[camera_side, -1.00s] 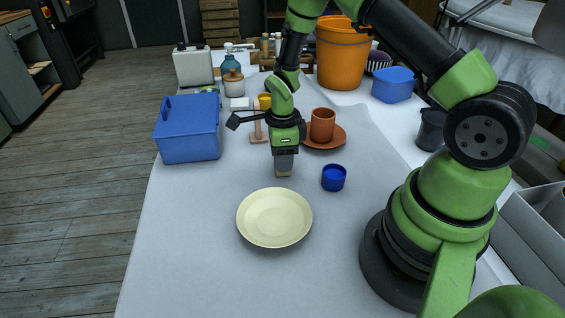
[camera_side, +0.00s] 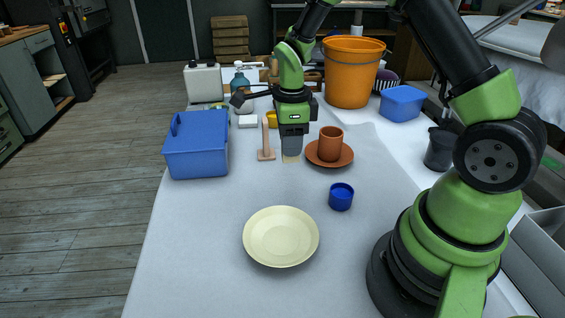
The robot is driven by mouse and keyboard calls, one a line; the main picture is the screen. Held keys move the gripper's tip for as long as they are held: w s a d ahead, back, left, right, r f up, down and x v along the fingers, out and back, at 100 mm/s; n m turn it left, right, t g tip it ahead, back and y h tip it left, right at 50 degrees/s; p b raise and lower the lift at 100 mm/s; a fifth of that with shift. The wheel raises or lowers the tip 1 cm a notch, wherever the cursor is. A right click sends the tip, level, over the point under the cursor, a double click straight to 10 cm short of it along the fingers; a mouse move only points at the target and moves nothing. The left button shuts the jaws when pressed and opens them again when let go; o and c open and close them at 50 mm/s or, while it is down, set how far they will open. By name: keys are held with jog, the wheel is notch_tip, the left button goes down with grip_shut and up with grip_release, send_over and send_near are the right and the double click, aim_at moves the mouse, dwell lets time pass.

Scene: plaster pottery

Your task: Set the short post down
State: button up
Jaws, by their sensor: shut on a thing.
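My gripper (camera_side: 291,149) points straight down and is shut on the short post (camera_side: 291,159). Only the post's pale tan lower end shows below the fingers; the rest is hidden between them. The post looks upright and low over the white cloth, but I cannot tell whether its end touches the cloth. It is between a pinkish wooden upright on a flat foot (camera_side: 266,140), to its left, and a terracotta saucer (camera_side: 346,159) with a cup (camera_side: 330,139), to its right.
A cream plate (camera_side: 281,237) lies at the front and a small blue cup (camera_side: 341,197) at right. A blue box (camera_side: 196,147) stands at left. An orange bucket (camera_side: 349,73) and a blue tub (camera_side: 402,103) are at the back. The cloth between post and plate is clear.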

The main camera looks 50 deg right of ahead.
jog(key=shift+w+a+r, duration=0.1)
jog(key=shift+w+r, duration=0.05)
jog(key=shift+r, duration=0.45)
jog(key=w+a, duration=0.5)
jog(key=a, duration=0.3)
jog(key=w+a, duration=0.5)
jog(key=a, duration=0.2)
jog(key=shift+n, duration=0.3)
jog(key=f, duration=0.9)
jog(key=shift+s+a+f, duration=0.2)
jog(key=shift+f, duration=0.15)
jog(key=shift+f, duration=0.2)
jog(key=o, duration=1)
jog(key=shift+c, duration=0.2)
jog(key=shift+r, duration=0.1)
